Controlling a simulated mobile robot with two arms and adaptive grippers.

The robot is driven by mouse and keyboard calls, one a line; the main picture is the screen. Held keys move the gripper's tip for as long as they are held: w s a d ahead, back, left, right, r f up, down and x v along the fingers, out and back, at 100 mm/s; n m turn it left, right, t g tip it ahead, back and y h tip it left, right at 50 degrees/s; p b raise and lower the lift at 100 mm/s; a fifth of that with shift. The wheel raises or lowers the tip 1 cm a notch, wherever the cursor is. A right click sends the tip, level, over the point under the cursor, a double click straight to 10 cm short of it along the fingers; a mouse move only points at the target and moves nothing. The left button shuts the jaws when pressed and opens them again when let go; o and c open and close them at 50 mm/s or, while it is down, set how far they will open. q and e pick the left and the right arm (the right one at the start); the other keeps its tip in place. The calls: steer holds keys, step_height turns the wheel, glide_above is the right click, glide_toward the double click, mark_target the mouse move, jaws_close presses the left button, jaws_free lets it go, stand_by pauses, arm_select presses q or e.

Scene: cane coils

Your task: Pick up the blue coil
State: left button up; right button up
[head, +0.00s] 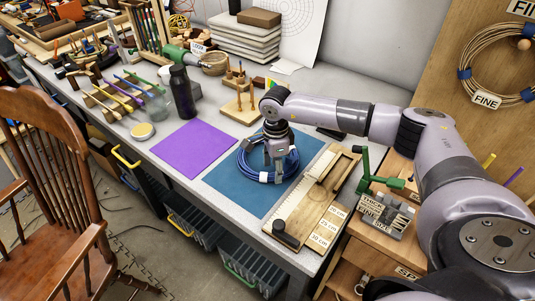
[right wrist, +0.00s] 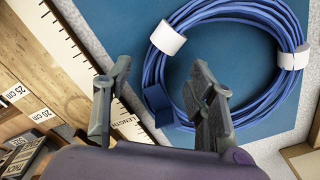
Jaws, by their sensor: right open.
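The blue coil (head: 246,170) lies flat on a blue mat (head: 225,184) on the bench. It has white wraps and a blue block-like tie. My right gripper (head: 277,163) is over the coil, pointing down, and hides part of it. In the right wrist view, the gripper (right wrist: 162,72) is open and empty, with its fingers apart. The near-left strands of the coil (right wrist: 152,70) show between the fingertips, and the right finger covers part of the coil. Whether the fingers are level with the strands I cannot tell. My left gripper is out of view.
A wooden length board (head: 317,190) with a black knob (head: 287,234) lies right of the mat. A purple mat (head: 194,148) is clear on the left. A dark bottle (head: 182,92) and a pegged wooden block (head: 241,108) stand behind. A chair (head: 50,180) is at left.

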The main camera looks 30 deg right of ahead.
step_height(320, 180, down, 2)
jaws_close()
stand_by(0.8)
